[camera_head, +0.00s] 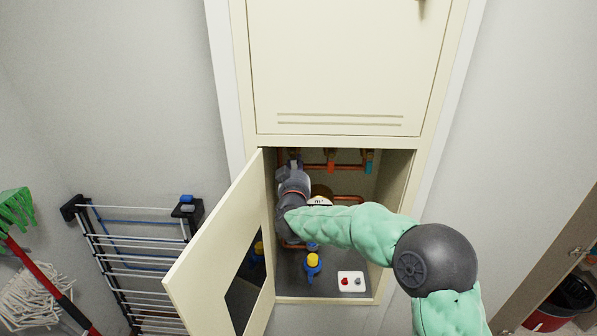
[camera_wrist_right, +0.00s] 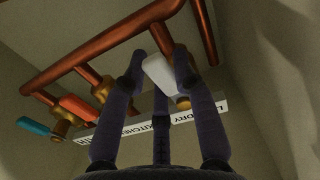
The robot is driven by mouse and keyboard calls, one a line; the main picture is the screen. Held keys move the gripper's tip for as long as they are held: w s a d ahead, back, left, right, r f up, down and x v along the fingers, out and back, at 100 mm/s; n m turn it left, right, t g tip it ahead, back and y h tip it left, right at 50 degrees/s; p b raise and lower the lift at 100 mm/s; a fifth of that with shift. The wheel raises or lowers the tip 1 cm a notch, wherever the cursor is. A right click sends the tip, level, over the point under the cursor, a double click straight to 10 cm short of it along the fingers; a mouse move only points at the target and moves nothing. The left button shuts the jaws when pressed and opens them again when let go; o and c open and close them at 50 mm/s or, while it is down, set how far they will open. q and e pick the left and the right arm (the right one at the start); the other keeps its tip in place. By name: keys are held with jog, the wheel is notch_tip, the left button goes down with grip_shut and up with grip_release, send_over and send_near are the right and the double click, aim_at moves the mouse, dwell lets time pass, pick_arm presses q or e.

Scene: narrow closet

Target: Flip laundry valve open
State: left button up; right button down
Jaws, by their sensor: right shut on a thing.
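The laundry valve's white handle (camera_wrist_right: 160,76) is between the fingers of my right gripper (camera_wrist_right: 160,62) in the wrist view, beside the LAUNDRY end of the label strip (camera_wrist_right: 207,107). The gripper is shut on this handle. Part of its brass valve body (camera_wrist_right: 183,102) shows behind the fingers. In the head view my right gripper (camera_head: 294,166) reaches into the open lower cabinet at the left end of the pipe row and hides most of the laundry valve. My left gripper is not in view.
An orange-handled valve (camera_wrist_right: 78,107) and a teal-handled valve (camera_wrist_right: 35,126) share the copper pipe (camera_wrist_right: 100,47). The cabinet door (camera_head: 222,240) stands open left of my arm. A blue-and-yellow valve (camera_head: 312,265) and a white switch plate (camera_head: 351,282) are below.

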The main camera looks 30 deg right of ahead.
jog(key=shift+w+a+m+b, duration=0.15)
jog(key=shift+m+b, duration=0.15)
jog(key=shift+m, duration=0.2)
jog(key=c, duration=1)
grip_release()
jog(key=shift+o, duration=0.2)
